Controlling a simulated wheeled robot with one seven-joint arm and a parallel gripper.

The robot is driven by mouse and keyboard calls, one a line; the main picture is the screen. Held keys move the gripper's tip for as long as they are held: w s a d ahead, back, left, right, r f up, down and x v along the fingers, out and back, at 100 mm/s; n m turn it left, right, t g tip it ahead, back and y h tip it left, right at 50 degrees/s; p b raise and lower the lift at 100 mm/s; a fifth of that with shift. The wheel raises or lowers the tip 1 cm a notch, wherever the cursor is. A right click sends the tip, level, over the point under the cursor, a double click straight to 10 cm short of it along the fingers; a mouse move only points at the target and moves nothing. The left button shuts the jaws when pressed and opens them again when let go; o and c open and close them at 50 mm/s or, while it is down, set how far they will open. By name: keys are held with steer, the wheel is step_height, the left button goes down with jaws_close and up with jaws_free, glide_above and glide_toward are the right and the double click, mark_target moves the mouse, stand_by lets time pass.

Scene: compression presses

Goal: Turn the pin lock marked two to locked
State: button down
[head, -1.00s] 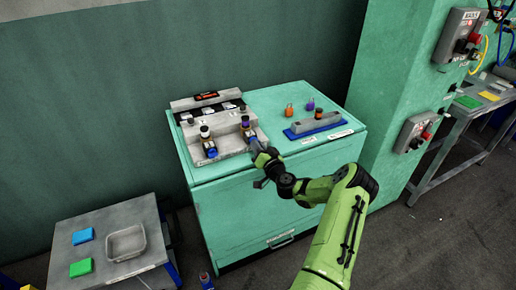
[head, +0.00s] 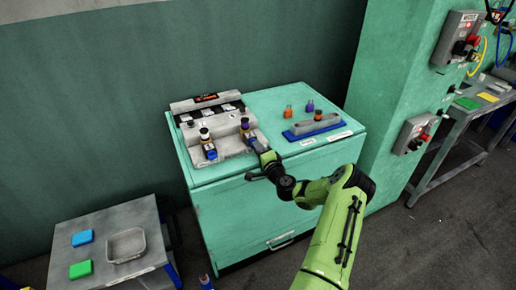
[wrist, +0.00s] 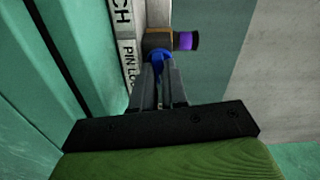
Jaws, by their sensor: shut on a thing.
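Two pin locks stand side by side on the grey fixture (head: 226,147) on top of the green cabinet. My gripper (head: 259,147) is at the right lock's front. In the wrist view, my gripper (wrist: 159,75) is shut on the blue knob (wrist: 160,55), with the black and purple cap (wrist: 187,40) just beyond. The number markings are not readable.
An orange padlock-like piece (head: 289,111) and a purple one (head: 309,105) stand behind a grey bar on a blue base (head: 314,126), at right on the cabinet. A side table (head: 75,215) with a grey tray stands at lower left. A green column with switch boxes rises at right.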

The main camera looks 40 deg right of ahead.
steer(key=shift+m, duration=0.9)
steer(key=c, duration=1.2)
jaws_free()
steer(key=shift+o, duration=0.2)
steer(key=v, duration=1.5)
steer(key=shift+s, duration=0.4)
steer(key=shift+a, duration=0.15)
